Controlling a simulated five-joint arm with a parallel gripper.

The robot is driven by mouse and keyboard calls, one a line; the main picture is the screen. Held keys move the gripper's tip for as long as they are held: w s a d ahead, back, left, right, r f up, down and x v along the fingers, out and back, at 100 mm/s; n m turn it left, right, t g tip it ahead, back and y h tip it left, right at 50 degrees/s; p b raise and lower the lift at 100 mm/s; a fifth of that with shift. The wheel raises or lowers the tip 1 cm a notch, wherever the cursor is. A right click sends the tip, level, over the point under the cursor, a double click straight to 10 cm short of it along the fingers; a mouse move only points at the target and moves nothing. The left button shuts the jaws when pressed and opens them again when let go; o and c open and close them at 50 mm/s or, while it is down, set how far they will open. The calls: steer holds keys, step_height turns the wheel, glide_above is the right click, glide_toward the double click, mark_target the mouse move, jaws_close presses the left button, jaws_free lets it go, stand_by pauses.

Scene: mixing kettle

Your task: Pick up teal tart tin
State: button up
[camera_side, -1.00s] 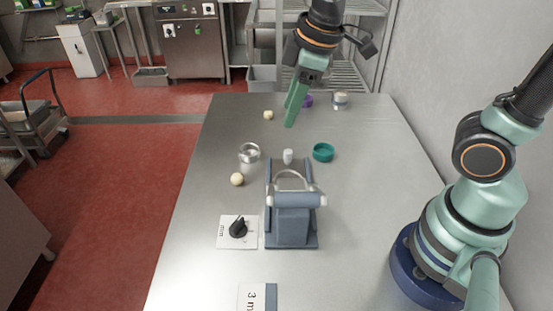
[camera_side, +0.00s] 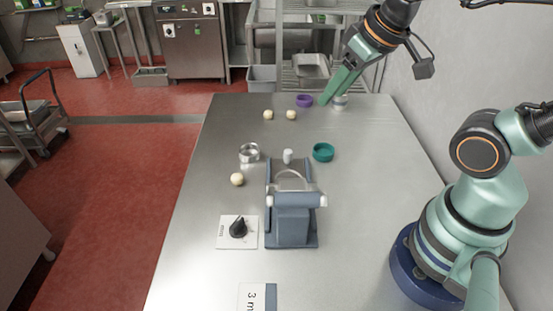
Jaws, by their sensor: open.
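The teal tart tin (camera_side: 323,152) is a small round open dish. It sits upright on the steel table, right of the small white cylinder and behind the blue-grey press. My gripper (camera_side: 325,99) is in the air over the far end of the table, beyond the teal tin and well apart from it. Its green fingers point down and to the left. It is open, with nothing seen between the fingers.
A purple tin (camera_side: 304,101), dough balls (camera_side: 291,115) and a partly hidden metal cup (camera_side: 340,102) are near my gripper. A steel ring (camera_side: 249,153), a white cylinder (camera_side: 287,156) and the press (camera_side: 291,215) stand nearer. The table (camera_side: 370,210) is clear right of the press.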

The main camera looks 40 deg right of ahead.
stand_by(0.4)
steer(key=o, duration=0.8)
steer(key=shift+o, duration=0.2)
steer(key=m+g, duration=0.6)
steer(key=m, duration=0.9)
glide_above(324, 145)
steer(key=s+a, duration=0.1)
steer(key=a, duration=0.1)
step_height(324, 145, down, 12)
steer(key=shift+s+f, duration=0.2)
steer(key=shift+f, duration=5.9)
